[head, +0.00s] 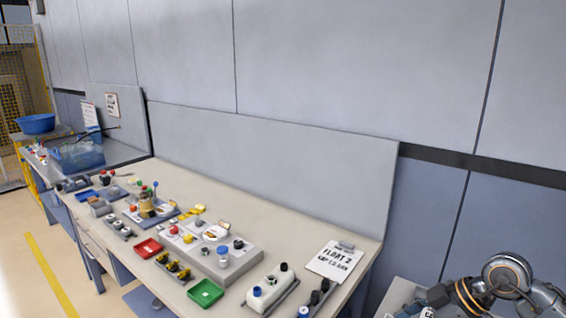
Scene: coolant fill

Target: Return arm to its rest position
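An arm (505,278) shows at the lower right edge, with a round metal joint and an orange-tan ring. It appears to be my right arm, beyond the right end of the workbench. The dark part at its left end, which may be my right gripper (436,298), is small and cut by the frame's lower edge. Its fingers cannot be made out, nor whether it holds anything. My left gripper is not in view.
A long workbench (312,213) runs along the grey wall. It bears a red tray (148,248), a green tray (205,292), a white block-shaped unit (268,290) and a "FLOAT 2" clipboard (334,262). A blue basin (36,124) stands far left. Floor at the left is clear.

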